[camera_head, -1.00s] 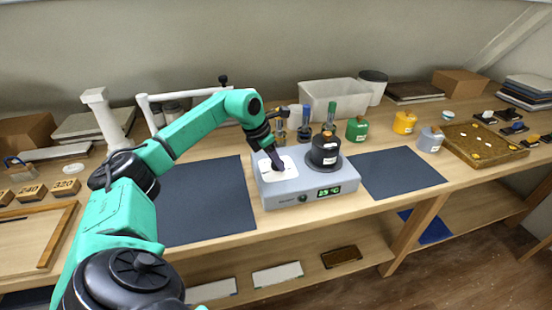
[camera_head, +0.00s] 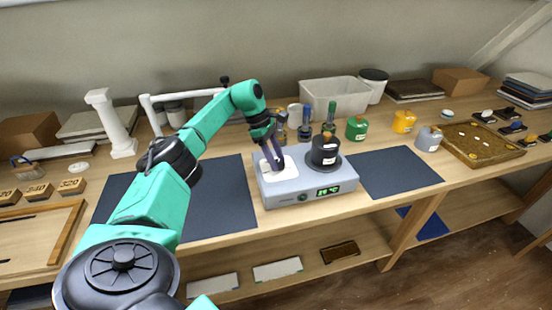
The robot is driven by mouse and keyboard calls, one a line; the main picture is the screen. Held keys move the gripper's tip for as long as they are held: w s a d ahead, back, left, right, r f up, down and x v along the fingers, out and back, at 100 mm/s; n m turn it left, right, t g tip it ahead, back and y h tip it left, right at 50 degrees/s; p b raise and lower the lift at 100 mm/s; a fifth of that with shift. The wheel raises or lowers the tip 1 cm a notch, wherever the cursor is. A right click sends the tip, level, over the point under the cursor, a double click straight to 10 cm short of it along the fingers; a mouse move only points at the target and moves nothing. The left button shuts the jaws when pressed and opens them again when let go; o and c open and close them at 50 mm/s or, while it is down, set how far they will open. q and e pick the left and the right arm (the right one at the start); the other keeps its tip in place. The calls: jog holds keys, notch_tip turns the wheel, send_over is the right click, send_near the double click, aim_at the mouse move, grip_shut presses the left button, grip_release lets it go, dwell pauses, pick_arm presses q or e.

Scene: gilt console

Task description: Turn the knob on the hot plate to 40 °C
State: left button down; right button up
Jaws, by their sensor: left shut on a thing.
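The grey hot plate (camera_head: 312,184) stands on the workbench, with a green-lit display (camera_head: 328,191) on its front face. The digits are too blurred to read surely. A white panel (camera_head: 266,178) covers the left part of its top. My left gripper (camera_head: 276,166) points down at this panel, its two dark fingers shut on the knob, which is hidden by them. A small round dark detail (camera_head: 301,197) shows on the front face. A black container (camera_head: 325,152) with a white label stands on the round heating plate at the right. My right gripper is not in view.
Dark mats (camera_head: 398,170) lie on both sides of the hot plate. Close behind it stand small bottles (camera_head: 305,124) and a green container (camera_head: 356,129). A clear bin (camera_head: 333,93) is farther back. A granule tray (camera_head: 482,146) is at the right.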

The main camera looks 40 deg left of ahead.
pick_arm(q)
jog(key=shift+w+r+m+g, duration=0.1)
jog(key=shift+m+g, duration=0.2)
jog(key=shift+m, duration=0.8)
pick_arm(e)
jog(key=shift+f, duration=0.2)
pick_arm(q)
jog(key=shift+c, duration=1.8)
grip_release()
jog(key=shift+a, duration=0.1)
